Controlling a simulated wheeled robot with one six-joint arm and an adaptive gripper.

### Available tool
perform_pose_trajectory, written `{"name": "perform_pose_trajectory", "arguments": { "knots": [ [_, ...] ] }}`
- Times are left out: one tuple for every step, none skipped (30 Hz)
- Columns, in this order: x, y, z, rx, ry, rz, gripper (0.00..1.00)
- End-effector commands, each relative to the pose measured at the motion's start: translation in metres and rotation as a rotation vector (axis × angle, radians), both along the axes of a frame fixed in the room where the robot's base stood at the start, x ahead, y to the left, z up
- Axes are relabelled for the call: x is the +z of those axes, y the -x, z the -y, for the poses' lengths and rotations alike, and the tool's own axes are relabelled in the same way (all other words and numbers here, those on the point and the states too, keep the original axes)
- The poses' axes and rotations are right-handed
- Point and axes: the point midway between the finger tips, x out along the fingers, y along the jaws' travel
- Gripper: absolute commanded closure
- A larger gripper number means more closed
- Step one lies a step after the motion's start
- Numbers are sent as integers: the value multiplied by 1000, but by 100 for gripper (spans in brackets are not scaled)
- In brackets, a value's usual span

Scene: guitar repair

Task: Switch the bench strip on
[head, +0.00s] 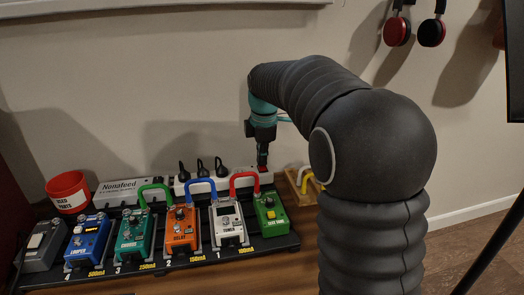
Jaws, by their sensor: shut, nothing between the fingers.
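My gripper (262,158) is shut and empty, pointing down right over the switch. I cannot tell whether its fingertips touch the switch or hover just above it. The switch is small and partly covered by the fingers, so its on or off position is not clear.
A black pedal board (190,257) with several pedals and coloured patch cables lies in front of the strip. A Nonafeed box (124,190) and a red parts cup (68,191) stand to the left. A wooden holder (303,188) with a yellow cable is to the right.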

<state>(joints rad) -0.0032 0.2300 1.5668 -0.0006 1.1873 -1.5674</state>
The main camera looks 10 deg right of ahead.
Motion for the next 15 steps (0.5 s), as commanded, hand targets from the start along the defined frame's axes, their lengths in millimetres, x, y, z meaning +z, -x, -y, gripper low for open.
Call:
{"name": "perform_pose_trajectory", "arguments": {
  "knots": [
    [-1, 0, 0, 0, 0, 0, 100],
    [-1, 0, 0, 0, 0, 0, 100],
    [-1, 0, 0, 0, 0, 0, 100],
    [-1, 0, 0, 0, 0, 0, 100],
    [-1, 0, 0, 0, 0, 0, 100],
    [-1, 0, 0, 0, 0, 0, 100],
    [-1, 0, 0, 0, 0, 0, 100],
    [-1, 0, 0, 0, 0, 0, 100],
    [-1, 0, 0, 0, 0, 0, 100],
    [-1, 0, 0, 0, 0, -1, 100],
    [-1, 0, 0, 0, 0, -3, 100],
    [0, -1, 0, 0, 0, -8, 100],
    [0, -1, 0, 0, 0, -14, 100],
    [1, -2, 0, 0, 0, -23, 100],
    [1, -2, 0, 0, 0, -37, 100]
  ]
}}
